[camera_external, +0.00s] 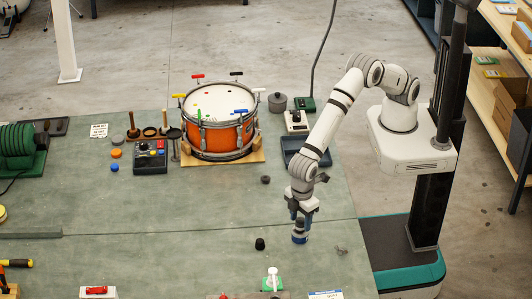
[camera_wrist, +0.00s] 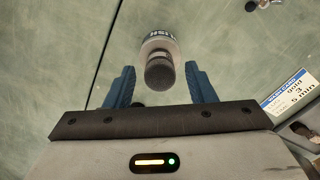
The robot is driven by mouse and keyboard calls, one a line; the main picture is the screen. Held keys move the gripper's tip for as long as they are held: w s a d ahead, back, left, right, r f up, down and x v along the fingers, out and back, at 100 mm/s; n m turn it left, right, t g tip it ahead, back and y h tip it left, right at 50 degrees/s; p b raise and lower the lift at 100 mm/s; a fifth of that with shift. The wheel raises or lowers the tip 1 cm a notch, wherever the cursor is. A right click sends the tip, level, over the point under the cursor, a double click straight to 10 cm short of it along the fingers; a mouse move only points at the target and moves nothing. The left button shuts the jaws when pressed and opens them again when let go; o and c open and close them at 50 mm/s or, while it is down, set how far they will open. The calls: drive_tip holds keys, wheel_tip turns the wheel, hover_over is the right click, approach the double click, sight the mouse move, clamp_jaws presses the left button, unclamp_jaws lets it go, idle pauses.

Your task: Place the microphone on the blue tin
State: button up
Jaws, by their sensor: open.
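In the wrist view both blue fingers (camera_wrist: 160,87) are open, with a gap on each side of the dark piece.
A printed card (camera_external: 325,295) is at the front edge. The drum (camera_external: 217,122) stands farther back. The bench at left centre is largely clear.

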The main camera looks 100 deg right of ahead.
sight(301, 219)
wheel_tip(301, 219, up, 11)
drive_tip(key=b, duration=0.1)
drive_tip(key=shift+b, duration=0.3)
drive_tip(key=shift+r, duration=0.1)
drive_tip(key=s+d+r+m, duration=0.1)
drive_tip(key=d+r, duration=0.3)
drive_tip(key=d, duration=0.5)
drive_tip(key=d+r+m+t, duration=0.1)
drive_tip(key=d+r, duration=0.3)
drive_tip(key=d, duration=0.5)
drive_tip(key=s+d+r+m, duration=0.1)
drive_tip(key=d+r, duration=0.3)
drive_tip(key=d, duration=0.6)
drive_tip(key=s+d+f+m+t, duration=0.1)
drive_tip(key=s+d+m, duration=0.1)
drive_tip(key=s+d, duration=0.7)
drive_tip(key=s+d+f+m+t, duration=0.1)
drive_tip(key=s+d, duration=0.9)
drive_tip(key=shift+s+d+f+m, duration=0.15)
drive_tip(key=shift+d+f+m, duration=0.15)
drive_tip(key=shift+f+m, duration=0.1)
